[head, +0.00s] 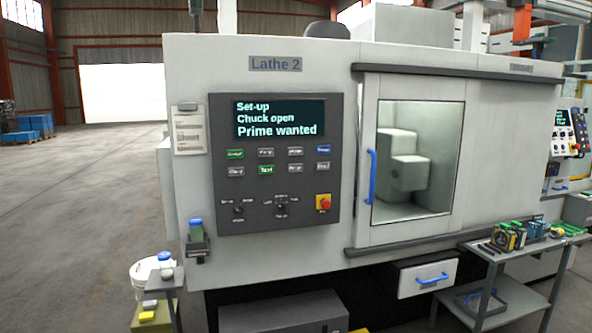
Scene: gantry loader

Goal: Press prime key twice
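The dark control panel (276,190) is on the front of the machine marked Lathe 2, left of its door. Its screen (278,118) reads "Set-up", "Chuck open", "Prime wanted". Below are two rows of small keys: a green key (235,154) and a blue key (323,149) end the upper row, and another green key (266,169) sits in the lower row among grey ones. The key labels are too blurred for me to tell surely which is the prime key. Neither of my grippers is in view.
A red stop button (323,203) and rotary knobs (281,207) sit below the keys. The windowed door (412,160) has a blue handle. A tool cart (520,245) stands at right, a small stand (163,285) at lower left. Floor at left is open.

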